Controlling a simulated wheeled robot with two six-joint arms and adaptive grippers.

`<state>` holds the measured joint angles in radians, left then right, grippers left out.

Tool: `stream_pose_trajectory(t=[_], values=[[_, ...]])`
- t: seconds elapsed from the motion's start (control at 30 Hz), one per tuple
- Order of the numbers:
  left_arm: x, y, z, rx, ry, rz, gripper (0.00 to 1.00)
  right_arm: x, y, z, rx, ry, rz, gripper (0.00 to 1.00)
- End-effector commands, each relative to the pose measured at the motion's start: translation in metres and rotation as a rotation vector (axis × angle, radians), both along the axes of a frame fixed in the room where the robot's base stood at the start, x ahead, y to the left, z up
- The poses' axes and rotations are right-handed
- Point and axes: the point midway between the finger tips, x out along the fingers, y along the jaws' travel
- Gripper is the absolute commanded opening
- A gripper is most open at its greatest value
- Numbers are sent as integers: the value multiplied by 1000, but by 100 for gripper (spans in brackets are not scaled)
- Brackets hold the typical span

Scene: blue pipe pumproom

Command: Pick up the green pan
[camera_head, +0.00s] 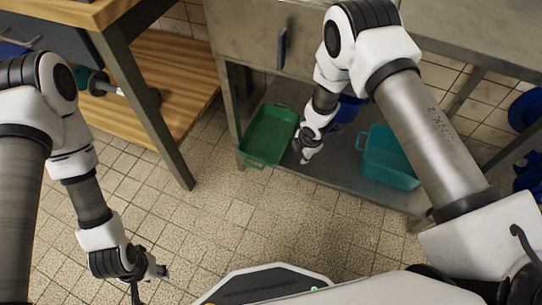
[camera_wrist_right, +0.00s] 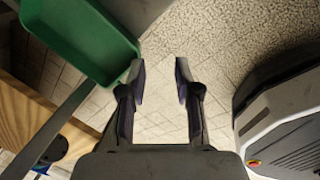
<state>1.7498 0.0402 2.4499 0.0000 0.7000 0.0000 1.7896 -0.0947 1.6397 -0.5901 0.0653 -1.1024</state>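The green pan (camera_head: 268,134) is a shallow rectangular tray with handles at its ends. It rests on the lower metal shelf (camera_head: 338,165) at the shelf's left end, in the head view. In the right wrist view the green pan (camera_wrist_right: 80,38) fills the upper left, beside the left finger. My right gripper (camera_head: 304,158) is just right of the pan, and in the right wrist view my right gripper (camera_wrist_right: 160,80) is open with nothing between its fingers. My left gripper (camera_head: 150,275) is low at the left, over the floor, far from the pan; its fingers are too small to judge.
A teal bin (camera_head: 390,158) stands on the same shelf to the right, and a blue object (camera_head: 350,108) is partly hidden behind my right arm. A metal table leg (camera_head: 232,105) stands beside the pan. A wooden bench (camera_head: 165,75) is at the left. Tiled floor in front is clear.

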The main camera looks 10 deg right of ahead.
Motion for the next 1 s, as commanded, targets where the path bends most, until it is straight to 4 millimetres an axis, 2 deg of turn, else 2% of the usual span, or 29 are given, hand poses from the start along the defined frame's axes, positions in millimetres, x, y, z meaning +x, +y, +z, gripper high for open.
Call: stream_pose_trajectory(t=[0.03, 0.1, 0.23, 0.3, 0.4, 0.63, 0.8, 0.9, 1.0], values=[[0, 0, -60, 0, -1, 0, 40, 26, 2, -51, -47, -36, 118, 32], [0, 0, -95, 0, -1, 0, 40, 59, 3, -73, -130, -75, 293, 32], [0, 0, -140, 0, 0, 0, 40, 107, 4, -93, -272, -126, 537, 32], [0, 0, -151, 0, 0, 0, 40, 122, 4, -94, -326, -140, 618, 32], [0, 0, -157, 0, 0, 0, 40, 134, 4, -95, -365, -148, 673, 32], [1, 0, -169, 0, -1, 0, 40, 147, 0, -121, -370, -148, 683, 32], [0, 0, -193, 0, 0, 0, 40, 162, -3, -150, -368, -149, 680, 32], [1, 0, -197, 0, -1, 1, 40, 166, -4, -158, -369, -148, 681, 32], [1, 0, -196, 0, -1, 2, 40, 167, -4, -157, -369, -148, 681, 32]])
